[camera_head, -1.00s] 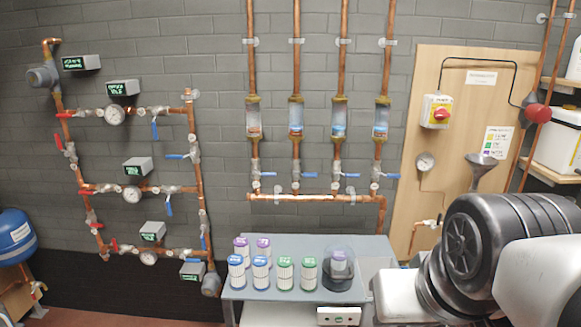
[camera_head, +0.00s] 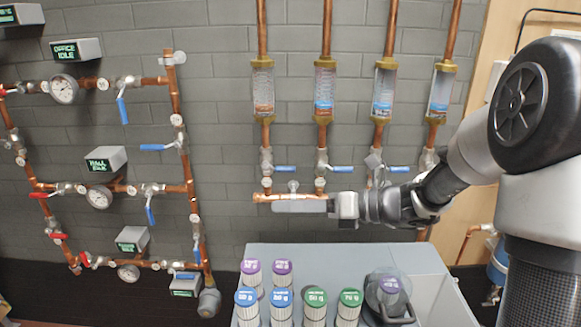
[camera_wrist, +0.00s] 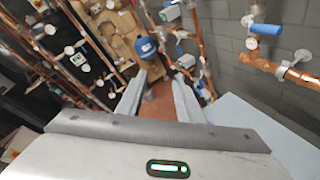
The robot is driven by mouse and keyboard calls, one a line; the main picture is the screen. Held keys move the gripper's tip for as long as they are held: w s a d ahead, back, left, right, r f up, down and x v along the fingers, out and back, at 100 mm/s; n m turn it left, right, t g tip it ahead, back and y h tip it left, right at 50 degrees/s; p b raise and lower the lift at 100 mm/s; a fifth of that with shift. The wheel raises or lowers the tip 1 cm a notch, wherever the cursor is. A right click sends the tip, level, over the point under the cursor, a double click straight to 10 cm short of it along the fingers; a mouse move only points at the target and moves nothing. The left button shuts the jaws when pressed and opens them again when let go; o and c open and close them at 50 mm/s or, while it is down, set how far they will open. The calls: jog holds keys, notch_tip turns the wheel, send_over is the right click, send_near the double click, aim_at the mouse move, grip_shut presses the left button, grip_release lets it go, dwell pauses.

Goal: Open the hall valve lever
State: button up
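The hall display box (camera_head: 105,160) reads "HALL" and hangs on the left wall pipework. Below it runs a pipe row with a round gauge (camera_head: 98,197). To the right of the gauge is a valve whose blue lever (camera_head: 150,212) hangs down, across the pipe. A red lever (camera_head: 40,194) is at the row's left end, lying roughly along the pipe. My gripper (camera_head: 277,206) is in front of the copper manifold, well right of the hall row. In the wrist view its two fingers (camera_wrist: 159,85) stand apart with nothing between them.
The office row (camera_head: 63,88) lies above and another row (camera_head: 128,272) below, each with levers. Several flow tubes (camera_head: 324,90) and blue levers are behind my arm. A grey table (camera_head: 425,258) with several lidded canisters stands below. Open space lies between gripper and hall row.

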jog(key=w+d+f+m+t+y, duration=0.1)
jog(key=w+d+f+m+t, duration=0.2)
jog(key=w+m, duration=0.2)
jog(key=m+t+h+b, duration=0.1)
jog(key=m+t+b, duration=0.1)
jog(key=m+t, duration=0.6)
send_near(290, 171)
jog(key=w+a+r, duration=0.1)
jog(key=w+a, duration=0.1)
jog(key=w+a+r+m+g, duration=0.1)
jog(key=w+a, duration=0.2)
jog(key=w+a+m+g, duration=0.1)
jog(key=w+a, duration=0.1)
jog(key=w, duration=0.1)
jog(key=shift+a+r, duration=0.3)
jog(key=shift+r, duration=0.1)
grip_shut()
